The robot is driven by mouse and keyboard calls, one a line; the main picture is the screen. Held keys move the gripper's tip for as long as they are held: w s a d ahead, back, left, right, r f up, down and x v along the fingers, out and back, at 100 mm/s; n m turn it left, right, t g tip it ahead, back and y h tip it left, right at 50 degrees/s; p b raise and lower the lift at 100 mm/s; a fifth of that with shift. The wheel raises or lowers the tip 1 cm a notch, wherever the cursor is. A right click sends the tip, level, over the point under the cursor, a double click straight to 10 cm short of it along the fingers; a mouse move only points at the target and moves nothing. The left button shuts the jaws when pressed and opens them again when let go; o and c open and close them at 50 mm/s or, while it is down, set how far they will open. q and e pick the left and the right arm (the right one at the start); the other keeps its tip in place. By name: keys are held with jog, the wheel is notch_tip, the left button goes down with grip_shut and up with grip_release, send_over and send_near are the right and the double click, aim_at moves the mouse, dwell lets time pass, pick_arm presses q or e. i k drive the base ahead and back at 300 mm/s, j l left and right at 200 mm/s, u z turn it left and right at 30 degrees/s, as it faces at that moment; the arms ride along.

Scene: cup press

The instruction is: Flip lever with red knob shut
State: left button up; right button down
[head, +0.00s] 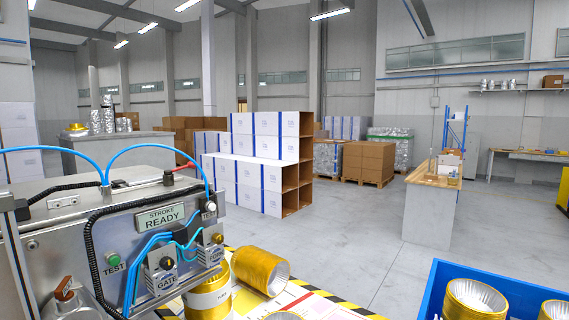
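The small red knob (168,179) shows on top of the grey press machine (60,235) at the left of the head view. A thin metal lever seems to run left from it, lying low and nearly level along the machine's top edge. The lever's pivot and latch are too small to make out, so I cannot tell whether it is open or shut. A reddish-brown capped part (65,289) sits at the machine's lower left. Neither of my grippers is in view.
Blue air hoses (110,152) arch over the machine top near the knob. Gold cans (260,271) lie beside the machine. A blue crate (437,285) holds more cans at lower right.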

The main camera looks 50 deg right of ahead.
aim_at(190, 165)
jog(key=z, duration=1)
jog(key=i+z, duration=0.3)
jog(key=k+l, duration=0.05)
